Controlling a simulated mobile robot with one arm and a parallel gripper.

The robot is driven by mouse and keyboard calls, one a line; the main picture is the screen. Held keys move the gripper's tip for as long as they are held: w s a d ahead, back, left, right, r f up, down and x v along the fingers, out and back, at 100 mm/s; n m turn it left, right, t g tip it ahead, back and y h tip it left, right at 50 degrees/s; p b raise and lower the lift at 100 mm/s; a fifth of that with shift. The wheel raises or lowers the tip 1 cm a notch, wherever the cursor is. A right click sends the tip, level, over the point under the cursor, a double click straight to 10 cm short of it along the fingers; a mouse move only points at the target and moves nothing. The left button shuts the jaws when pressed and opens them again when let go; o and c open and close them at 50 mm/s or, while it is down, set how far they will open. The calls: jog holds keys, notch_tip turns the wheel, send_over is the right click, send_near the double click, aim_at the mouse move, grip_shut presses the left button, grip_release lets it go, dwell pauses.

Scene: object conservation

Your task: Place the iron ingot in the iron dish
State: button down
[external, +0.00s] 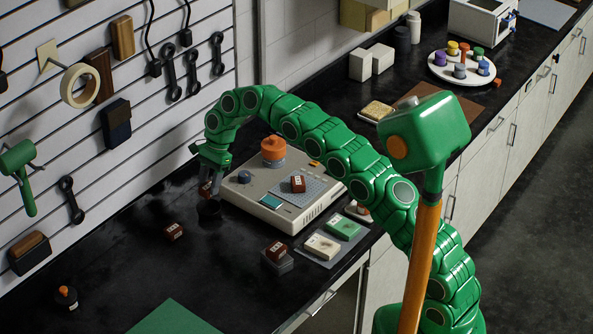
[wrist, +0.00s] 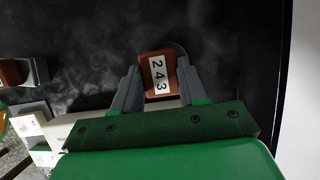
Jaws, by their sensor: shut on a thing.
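My gripper (external: 208,187) is shut on a reddish-brown block with a white label reading 243 (wrist: 158,74), which I take to be the iron ingot. It holds the block just over a dark round dish (external: 209,211), which may be the iron dish. The dish's dark rim (wrist: 183,50) shows past the block in the wrist view. I cannot tell whether the block touches the dish. Similar brown labelled blocks sit on the counter (external: 174,231), on a grey square stand (external: 277,250) and on the device's gridded pad (external: 298,184).
A beige device (external: 262,204) with an orange knob (external: 273,149) stands right of my gripper. A tray with white and green cards (external: 335,238) lies in front of it. A dark bottle with an orange cap (external: 66,297) and a green mat (external: 173,318) are at the near left.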

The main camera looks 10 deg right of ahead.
aim_at(208, 193)
jog(key=shift+w+a+f, duration=0.1)
jog(key=shift+f, duration=0.1)
jog(key=shift+w+a+f, duration=0.15)
jog(key=shift+f, duration=1.65)
jog(key=shift+f, duration=0.55)
jog(key=c, duration=0.6)
grip_release()
jog(key=shift+r, duration=0.3)
jog(key=v, duration=1.2)
jog(key=shift+r, duration=0.2)
